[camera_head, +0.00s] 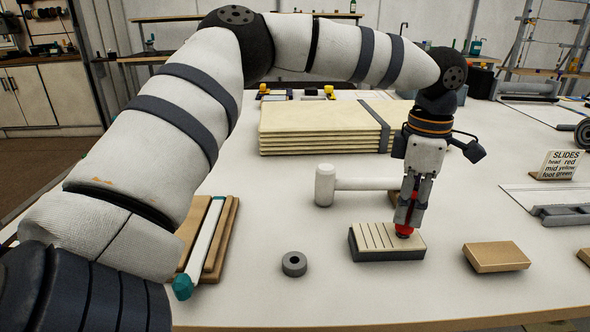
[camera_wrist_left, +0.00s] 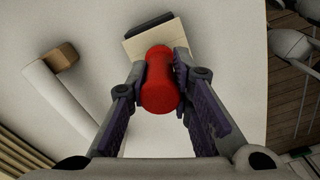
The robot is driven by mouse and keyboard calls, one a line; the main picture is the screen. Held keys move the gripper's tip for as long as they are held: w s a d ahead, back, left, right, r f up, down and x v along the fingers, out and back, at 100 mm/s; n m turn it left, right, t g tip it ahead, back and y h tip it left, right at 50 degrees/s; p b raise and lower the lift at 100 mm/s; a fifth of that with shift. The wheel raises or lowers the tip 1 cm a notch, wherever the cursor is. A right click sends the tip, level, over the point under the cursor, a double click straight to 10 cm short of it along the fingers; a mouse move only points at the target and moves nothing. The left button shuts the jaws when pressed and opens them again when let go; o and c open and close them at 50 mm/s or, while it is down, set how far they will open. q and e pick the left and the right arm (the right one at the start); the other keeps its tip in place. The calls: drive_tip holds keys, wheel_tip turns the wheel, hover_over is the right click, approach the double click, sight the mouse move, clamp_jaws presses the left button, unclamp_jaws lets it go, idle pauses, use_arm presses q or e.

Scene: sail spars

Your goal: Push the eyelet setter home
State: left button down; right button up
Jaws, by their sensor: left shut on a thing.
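My left gripper (camera_head: 407,222) is shut on a red-handled tool, which I take as the eyelet setter (camera_head: 404,230). In the left wrist view the setter's red, waisted handle (camera_wrist_left: 160,82) sits between the two fingers (camera_wrist_left: 163,66). Below it is a pale block with parallel slots and a dark base (camera_head: 374,241), also seen in the left wrist view (camera_wrist_left: 140,43). The setter's lower end is over the block's right part; I cannot tell whether it is seated in a hole. My right gripper is not in view.
A white mallet (camera_head: 325,185) lies behind the block. A grey ring (camera_head: 294,263) is in front left, a tan block (camera_head: 496,257) to the right. A stack of pale boards (camera_head: 315,127) lies behind. A white bar with teal end (camera_head: 203,243) lies left. The front table strip is clear.

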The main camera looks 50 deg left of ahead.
use_arm(q)
drive_tip(key=shift+f, duration=0.65)
drive_tip(key=shift+f, duration=0.1)
drive_tip(key=c, duration=1.3)
unclamp_jaws()
drive_tip(key=shift+c, duration=0.2)
wheel_tip(320, 180, up, 12)
